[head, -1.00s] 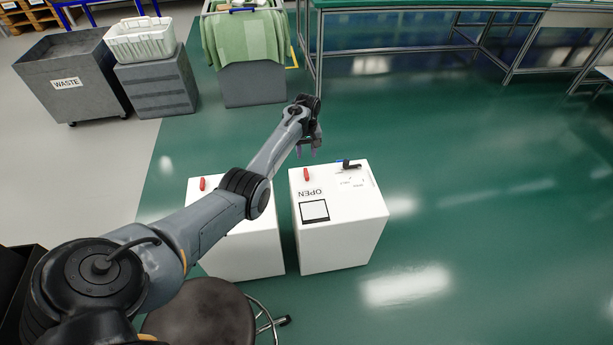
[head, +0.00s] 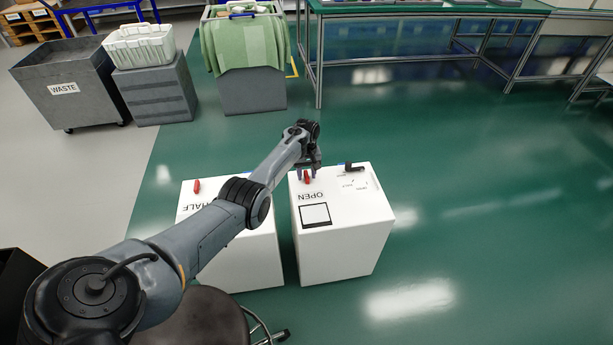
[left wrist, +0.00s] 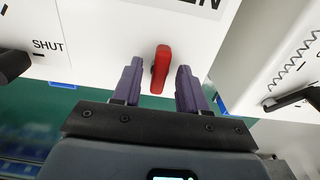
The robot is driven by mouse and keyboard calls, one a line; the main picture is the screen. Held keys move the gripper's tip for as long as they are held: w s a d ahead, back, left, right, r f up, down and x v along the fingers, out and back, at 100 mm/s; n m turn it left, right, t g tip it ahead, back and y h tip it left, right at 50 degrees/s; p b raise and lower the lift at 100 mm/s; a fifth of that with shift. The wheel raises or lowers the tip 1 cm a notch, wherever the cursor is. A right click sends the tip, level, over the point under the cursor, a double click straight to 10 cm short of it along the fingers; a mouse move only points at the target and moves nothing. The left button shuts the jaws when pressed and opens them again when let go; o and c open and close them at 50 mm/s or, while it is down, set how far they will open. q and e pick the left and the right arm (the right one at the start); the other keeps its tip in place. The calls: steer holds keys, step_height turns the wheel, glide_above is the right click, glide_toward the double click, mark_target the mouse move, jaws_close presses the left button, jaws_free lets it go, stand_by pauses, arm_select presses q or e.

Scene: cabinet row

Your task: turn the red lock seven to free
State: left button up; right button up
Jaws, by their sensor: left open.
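A red lock handle (head: 307,177) sits on the top of the right white cabinet (head: 343,245), near its far left corner. In the left wrist view the red handle (left wrist: 160,70) stands between my two purple fingers, with a gap visible on each side. My left gripper (head: 306,174) is open above the cabinet top at the handle; it also shows in the left wrist view (left wrist: 158,75). A second red handle (head: 197,186) is on the left white cabinet (head: 243,265). No number seven is readable. My right gripper is not in view.
A black lever (head: 354,167) stands on the right cabinet beside the red handle; "SHUT" is printed near a black lever (left wrist: 12,66) in the left wrist view. A dark round stool (head: 205,318) is in front of the left cabinet. Green floor to the right is clear.

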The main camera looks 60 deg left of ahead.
arm_select(q)
jaws_close()
stand_by(0.3)
